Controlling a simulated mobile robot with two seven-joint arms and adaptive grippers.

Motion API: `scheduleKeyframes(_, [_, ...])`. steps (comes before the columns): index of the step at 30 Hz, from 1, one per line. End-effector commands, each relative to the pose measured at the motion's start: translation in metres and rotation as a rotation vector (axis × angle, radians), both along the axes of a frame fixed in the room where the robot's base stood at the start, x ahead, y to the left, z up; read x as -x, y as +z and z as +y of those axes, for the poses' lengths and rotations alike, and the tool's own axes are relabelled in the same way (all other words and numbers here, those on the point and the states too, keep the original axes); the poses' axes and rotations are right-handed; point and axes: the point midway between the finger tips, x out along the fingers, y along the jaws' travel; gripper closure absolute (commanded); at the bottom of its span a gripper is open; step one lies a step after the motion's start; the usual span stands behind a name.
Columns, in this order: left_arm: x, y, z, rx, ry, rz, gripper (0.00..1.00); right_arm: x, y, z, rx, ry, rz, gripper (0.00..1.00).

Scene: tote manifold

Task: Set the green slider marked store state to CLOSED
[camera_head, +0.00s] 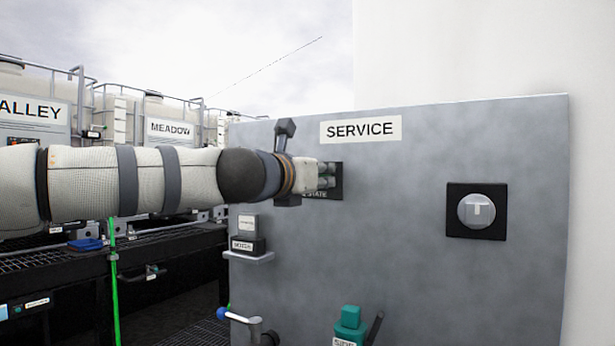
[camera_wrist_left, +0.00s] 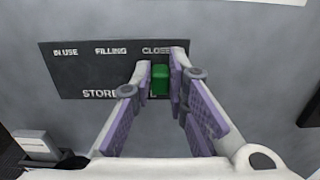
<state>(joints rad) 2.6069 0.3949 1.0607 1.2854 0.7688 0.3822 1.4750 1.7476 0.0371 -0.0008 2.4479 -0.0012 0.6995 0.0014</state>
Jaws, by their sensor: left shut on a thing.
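The green slider (camera_wrist_left: 160,79) sits on a black plate (camera_wrist_left: 85,75) lettered IN USE, FILLING and CLOSED, with STORE below and the rest of that word line hidden. The slider stands at the right end of the plate, just below the CLOSED label, whose last letters are covered by a finger. My left gripper (camera_wrist_left: 162,77) has its fingers on both sides of the slider and is shut on it. In the head view my left gripper (camera_head: 326,174) covers most of the plate, and the slider is hidden. My right gripper is in neither view.
The grey SERVICE panel (camera_head: 400,220) carries a round knob (camera_head: 477,211) on a black plate at right. A small shelf (camera_head: 249,256) holding labelled blocks juts out at lower left. A teal fitting (camera_head: 350,325) and a blue-tipped lever (camera_head: 238,318) stand low in front.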

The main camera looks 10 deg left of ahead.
Motion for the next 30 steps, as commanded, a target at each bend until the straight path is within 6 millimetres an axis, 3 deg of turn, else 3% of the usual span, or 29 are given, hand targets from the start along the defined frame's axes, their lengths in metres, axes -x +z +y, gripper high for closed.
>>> scheduleKeyframes(5, [0.001,0.0,-0.003,-0.002,-0.007,0.0,1.0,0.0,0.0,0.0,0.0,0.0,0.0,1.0])
scheduleKeyframes(6, [0.001,0.0,-0.003,-0.002,-0.007,0.0,0.81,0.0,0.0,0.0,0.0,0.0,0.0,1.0])
scheduleKeyframes(9, [0.001,0.0,-0.003,-0.002,-0.007,0.0,0.65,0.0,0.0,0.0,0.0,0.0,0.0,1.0])
scheduleKeyframes(19, [0.005,0.0,0.002,0.0,-0.002,0.001,0.65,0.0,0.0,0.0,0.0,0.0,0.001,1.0])
scheduleKeyframes(23, [0.029,0.0,0.01,0.0,-0.004,-0.001,0.65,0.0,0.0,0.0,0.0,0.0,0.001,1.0])
scheduleKeyframes(30, [0.088,0.001,0.031,0.001,-0.005,-0.002,0.65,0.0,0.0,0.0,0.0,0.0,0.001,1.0])
